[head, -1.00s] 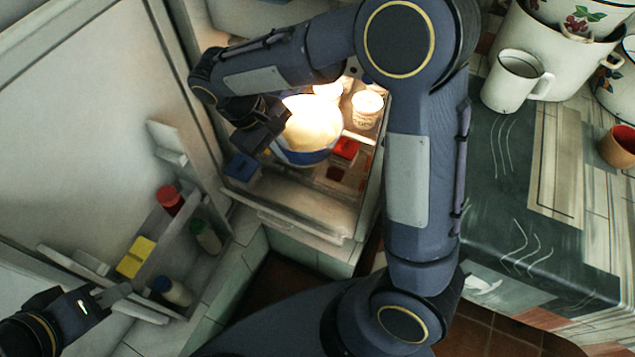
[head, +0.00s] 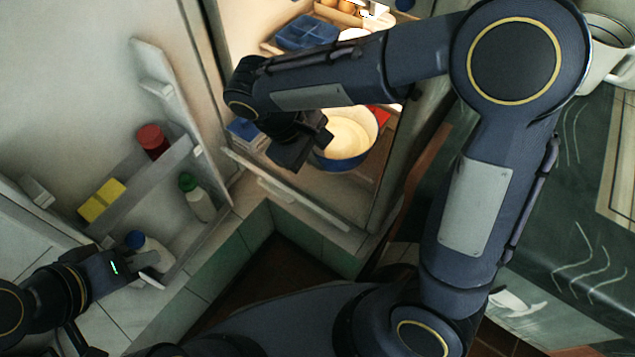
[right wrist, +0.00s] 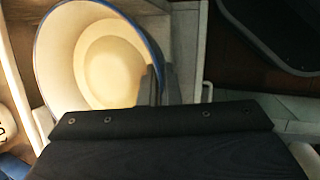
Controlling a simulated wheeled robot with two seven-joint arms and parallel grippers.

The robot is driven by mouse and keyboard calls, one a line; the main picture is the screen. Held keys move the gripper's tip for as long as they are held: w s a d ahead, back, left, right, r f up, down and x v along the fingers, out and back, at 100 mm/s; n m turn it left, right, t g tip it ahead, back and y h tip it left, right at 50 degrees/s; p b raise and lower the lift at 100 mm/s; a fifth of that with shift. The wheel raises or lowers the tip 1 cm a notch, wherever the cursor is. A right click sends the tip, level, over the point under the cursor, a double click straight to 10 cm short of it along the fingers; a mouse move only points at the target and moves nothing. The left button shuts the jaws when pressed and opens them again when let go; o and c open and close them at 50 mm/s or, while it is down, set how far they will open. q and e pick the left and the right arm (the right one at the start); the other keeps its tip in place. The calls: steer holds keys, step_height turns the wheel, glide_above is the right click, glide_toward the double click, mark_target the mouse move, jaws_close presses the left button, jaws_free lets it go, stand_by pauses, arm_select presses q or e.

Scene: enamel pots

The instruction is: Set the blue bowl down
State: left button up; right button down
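The blue bowl (head: 345,163), blue outside and cream inside, is inside the open fridge near its front edge. My right gripper (head: 318,140) is at the bowl's left side in the head view. In the right wrist view the bowl (right wrist: 75,60) fills the upper left, its blue rim running between my right gripper's fingers (right wrist: 158,85), which are shut on it. Whether the bowl's base touches the shelf is hidden. My left gripper (head: 150,268) is beside the fridge door shelf; its finger gap is unclear.
The open fridge door holds a red-lidded jar (head: 152,141), yellow boxes (head: 102,200) and bottles (head: 197,198). A blue divided tray (head: 308,33) sits deeper in the fridge. A red item (head: 383,116) is close behind the bowl. A counter (head: 570,220) stands at right.

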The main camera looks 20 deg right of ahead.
steer(key=shift+f+b, duration=1.4)
steer(key=shift+f, duration=2.5)
steer(key=shift+f, duration=0.15)
steer(key=c, duration=1.6)
jaws_free()
steer(key=shift+c, duration=0.2)
steer(key=shift+r, duration=0.25)
steer(key=p+v, duration=0.4)
steer(key=v, duration=0.7)
steer(key=shift+a+r+p, duration=0.25)
steer(key=shift+r+p, duration=0.05)
steer(key=shift+p, duration=0.1)
